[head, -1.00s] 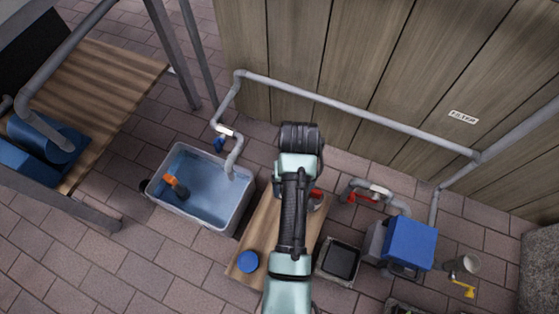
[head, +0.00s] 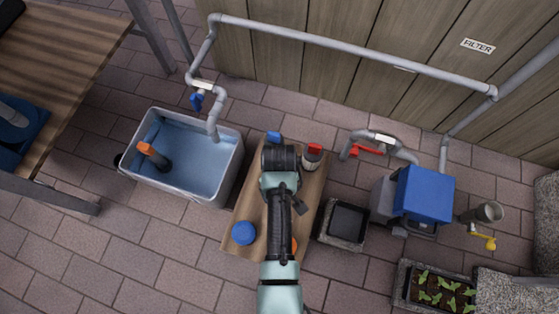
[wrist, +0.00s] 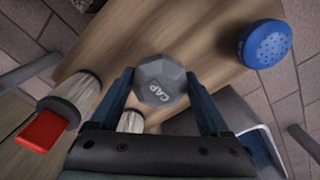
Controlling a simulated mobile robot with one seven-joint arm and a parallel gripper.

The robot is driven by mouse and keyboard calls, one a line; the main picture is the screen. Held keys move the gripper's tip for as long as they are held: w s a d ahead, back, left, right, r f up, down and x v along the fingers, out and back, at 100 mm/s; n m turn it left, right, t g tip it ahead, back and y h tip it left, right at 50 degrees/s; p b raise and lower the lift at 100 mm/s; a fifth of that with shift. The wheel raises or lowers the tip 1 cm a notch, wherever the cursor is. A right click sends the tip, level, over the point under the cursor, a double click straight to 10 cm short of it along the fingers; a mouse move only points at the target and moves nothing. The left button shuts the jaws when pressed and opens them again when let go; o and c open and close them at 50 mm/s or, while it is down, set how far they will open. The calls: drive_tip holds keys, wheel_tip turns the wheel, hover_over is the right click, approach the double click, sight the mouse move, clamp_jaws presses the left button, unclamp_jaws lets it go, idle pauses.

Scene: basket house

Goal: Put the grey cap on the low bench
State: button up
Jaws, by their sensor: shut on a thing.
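The grey cap (wrist: 160,84), faceted and marked CAP, is between the two dark fingers of my gripper (wrist: 162,80) in the wrist view. My gripper is shut on it. The low bench (head: 240,212) is a wooden board in the middle of the head view, and its top (wrist: 112,52) fills much of the wrist view behind the cap. I cannot tell whether the cap touches the bench. In the head view my arm hides the cap and the gripper's fingers.
A blue round piece (head: 243,233) sits at the bench's near left, and a red-topped piece (head: 313,155) at its far right. A water tub (head: 228,160) stands left. A black-topped block (head: 345,224) and a blue-topped box (head: 424,195) stand right. A pipe (head: 350,50) runs behind.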

wheel_tip(320, 180, down, 3)
drive_tip(key=shift+f+b, duration=0.1)
drive_tip(key=shift+b, duration=0.95)
drive_tip(key=o, duration=1.2)
wheel_tip(320, 180, up, 12)
drive_tip(key=p, duration=0.8)
